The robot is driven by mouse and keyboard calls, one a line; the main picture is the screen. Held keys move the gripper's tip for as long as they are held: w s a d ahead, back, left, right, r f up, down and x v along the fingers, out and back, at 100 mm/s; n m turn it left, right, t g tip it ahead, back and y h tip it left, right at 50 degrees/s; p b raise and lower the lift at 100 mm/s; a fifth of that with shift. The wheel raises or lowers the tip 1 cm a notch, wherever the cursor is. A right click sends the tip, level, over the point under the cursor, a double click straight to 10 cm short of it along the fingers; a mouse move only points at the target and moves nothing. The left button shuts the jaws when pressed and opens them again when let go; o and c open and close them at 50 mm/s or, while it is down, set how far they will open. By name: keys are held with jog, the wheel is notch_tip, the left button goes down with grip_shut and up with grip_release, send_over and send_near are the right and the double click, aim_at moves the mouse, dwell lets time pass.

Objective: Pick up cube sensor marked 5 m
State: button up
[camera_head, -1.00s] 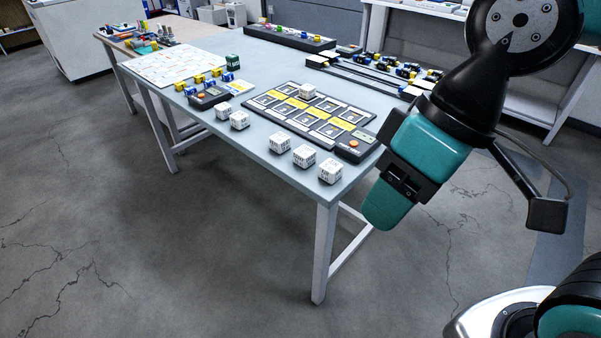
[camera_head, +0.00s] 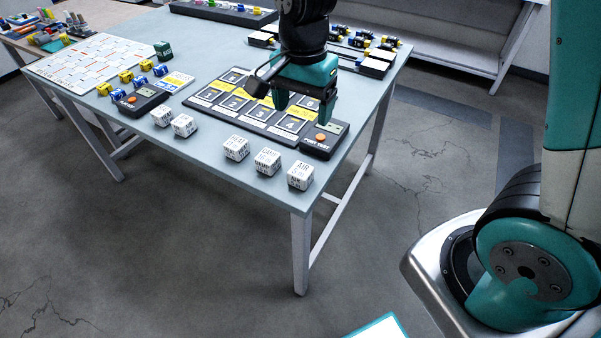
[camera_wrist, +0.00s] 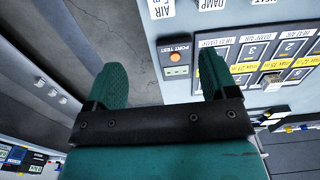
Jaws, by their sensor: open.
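White lettered cube sensors stand along the table's near edge in the head view. The nearest, an AIR cube (camera_head: 300,175), carries a smaller line that looks like 5 m, though it is hard to read. To its left are a DAMP cube (camera_head: 267,161) and a HEAT cube (camera_head: 236,148). Two more cubes (camera_head: 162,116) (camera_head: 184,125) stand farther left. My gripper (camera_head: 303,103) is open and empty above the board, beyond the cubes. In the wrist view, the AIR cube (camera_wrist: 161,9) is at the top edge, ahead of my open fingers (camera_wrist: 162,70).
The numbered slot board (camera_head: 214,104) lies on the table (camera_head: 205,155), with an orange-button port test block (camera_head: 320,140) at its near end. A white cube (camera_wrist: 270,80) sits on the board in the wrist view. A second button box (camera_head: 140,101) stands left. The floor in front is clear.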

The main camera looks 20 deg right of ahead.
send_near(301, 170)
notch_tip(301, 170, down, 5)
jog(key=shift+d+f, duration=0.1)
jog(key=shift+d, duration=0.05)
jog(key=shift+f, duration=2.7)
jog(key=c, duration=1)
jog(key=shift+r, duration=0.1)
